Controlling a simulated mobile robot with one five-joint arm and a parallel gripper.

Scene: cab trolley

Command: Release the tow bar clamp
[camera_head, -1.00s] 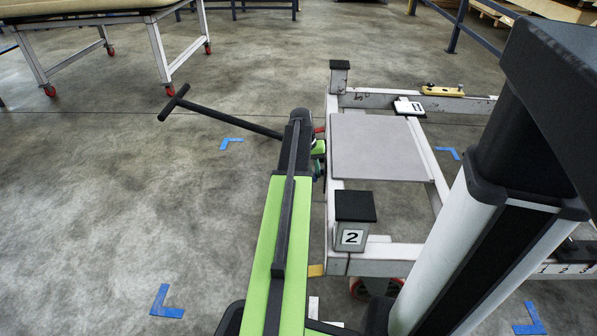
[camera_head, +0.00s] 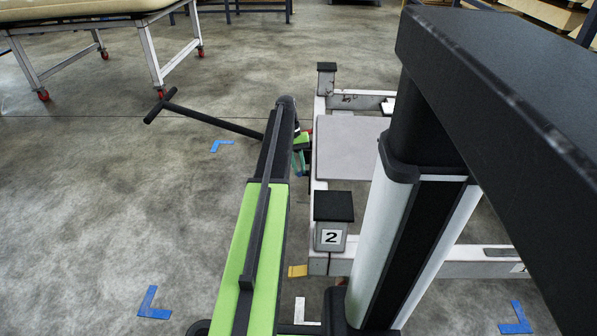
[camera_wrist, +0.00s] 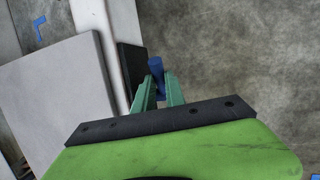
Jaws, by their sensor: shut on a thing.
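My gripper (camera_wrist: 160,80), with teal fingers, is shut on a small blue handle (camera_wrist: 157,67) in the wrist view. The handle is upright in that picture, beside a dark plate (camera_wrist: 131,68) on the trolley's side. I take it for the tow bar clamp's handle; the clamp itself is mostly hidden. In the head view my gripper (camera_head: 300,160) is low at the left side of the white trolley (camera_head: 321,262), partly behind my arm. The black tow bar (camera_head: 215,122) slants out to the left, ending in a T-handle. Its trolley end is hidden by my arm.
A grey panel (camera_head: 347,148) lies on the trolley frame. A black-capped post marked 2 (camera_head: 332,225) stands at its near left corner. A white table (camera_head: 152,50) on red casters stands at upper left. Blue floor marks (camera_head: 152,303) surround open concrete at left.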

